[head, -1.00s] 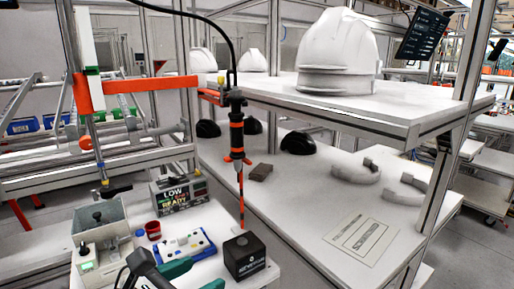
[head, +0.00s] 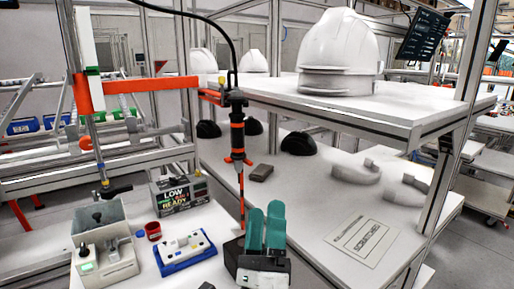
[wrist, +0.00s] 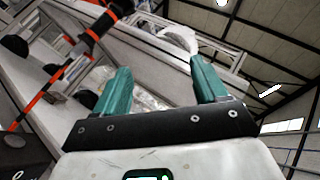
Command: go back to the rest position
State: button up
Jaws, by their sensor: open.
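My gripper (head: 266,208) has two teal fingers on a dark base and is at the bottom centre of the head view. It points up and away, in front of the black box (head: 230,256), and hides most of that box. In the wrist view my gripper (wrist: 160,76) shows its fingers wide apart with nothing held between them. The wrist view looks tilted, towards the shelving and the ceiling.
A hanging screwdriver (head: 237,140) with an orange-banded shaft is just left of the gripper. The white bench (head: 320,215) carries black shells and a printed sheet (head: 362,242). A white helmet (head: 338,55) sits on the shelf above. A blue-edged tray (head: 185,252) lies left.

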jog(key=s+d+f+n+g+y, duration=0.3)
jog(key=f+n+g, duration=0.2)
jog(key=f+n, duration=0.35)
jog(key=s+d+f+n+g+y, duration=0.3)
jog(key=f+n+g+y, duration=0.15)
jog(key=f+n, duration=0.45)
jog(key=s+d+f+n+g+y, duration=0.25)
jog(key=d+f+n+g, duration=0.2)
jog(key=f+n, duration=0.4)
jog(key=s+d+f+g+h, duration=0.2)
jog(key=s+d+f+g, duration=0.1)
jog(key=s, duration=0.5)
jog(key=s+d+f+m+g+h, duration=0.1)
jog(key=s+d+f+g+h, duration=0.1)
jog(key=s+d+f+g, duration=0.2)
jog(key=s+d+f+g+h, duration=0.3)
jog(key=s+d+f, duration=0.3)
jog(key=s, duration=0.6)
jog(key=d+g, duration=0.1)
jog(key=d, duration=0.1)
jog(key=shift+s+d, duration=0.3)
jog(key=shift+s, duration=0.1)
